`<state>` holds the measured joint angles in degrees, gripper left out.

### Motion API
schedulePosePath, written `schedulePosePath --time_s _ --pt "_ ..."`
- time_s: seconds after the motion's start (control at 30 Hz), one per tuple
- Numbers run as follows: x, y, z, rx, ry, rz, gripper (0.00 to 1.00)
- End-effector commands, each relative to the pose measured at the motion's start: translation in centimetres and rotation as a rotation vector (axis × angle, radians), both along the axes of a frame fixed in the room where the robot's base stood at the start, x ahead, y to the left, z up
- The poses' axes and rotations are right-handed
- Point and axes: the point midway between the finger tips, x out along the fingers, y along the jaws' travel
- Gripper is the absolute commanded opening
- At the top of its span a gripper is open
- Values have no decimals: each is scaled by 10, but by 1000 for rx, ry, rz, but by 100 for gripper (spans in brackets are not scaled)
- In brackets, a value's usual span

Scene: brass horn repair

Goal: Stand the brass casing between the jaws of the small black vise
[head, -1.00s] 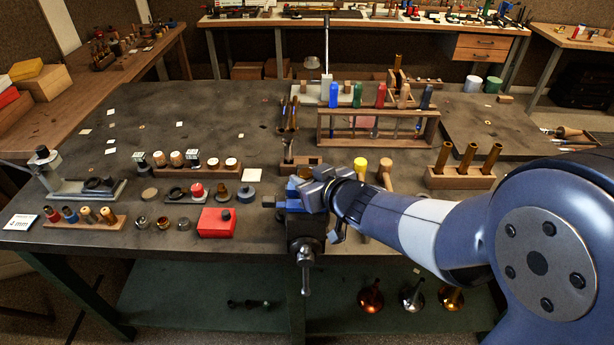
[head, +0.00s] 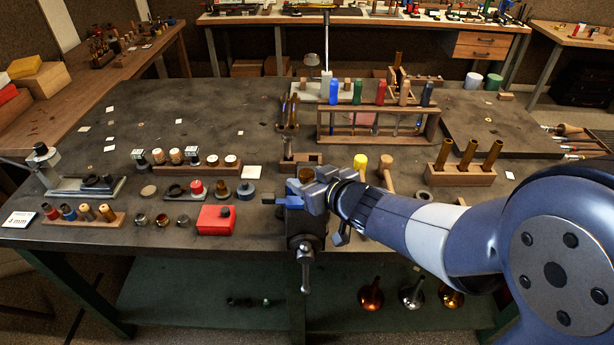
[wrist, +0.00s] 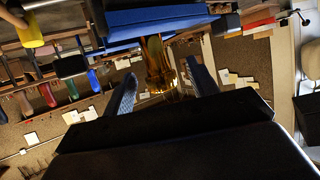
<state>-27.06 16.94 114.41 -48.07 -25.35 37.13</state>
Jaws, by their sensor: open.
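The small black vise (head: 303,226) stands at the front edge of the bench, with blue jaw faces (head: 284,201). The brass casing (head: 306,174) sticks up at the vise jaws, upright as far as I can see. In the wrist view the brass casing (wrist: 157,62) shows beside the blue jaw face (wrist: 150,18), which hides one end of it. My gripper (head: 310,193) is at the vise from the right. Its fingers (wrist: 160,88) are open, one on either side of the casing, with visible gaps. Whether both vise jaws touch the casing is hidden.
A wooden rack (head: 460,176) with three brass tubes stands to the right. A tool rack (head: 377,136) with coloured handles is behind the vise. A yellow-headed tool (head: 360,162) and a mallet (head: 386,176) are close behind my arm. A red box (head: 216,220) lies left.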

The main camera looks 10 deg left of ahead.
Motion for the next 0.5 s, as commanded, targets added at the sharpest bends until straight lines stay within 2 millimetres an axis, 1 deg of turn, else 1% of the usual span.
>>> schedulePosePath --time_s 0.03,0.3,0.5 --pt "-5 -6 5 0 -2 -1 55" --pt "-36 -40 26 1 -2 -3 55" --pt "-53 -58 35 0 -1 -2 55"
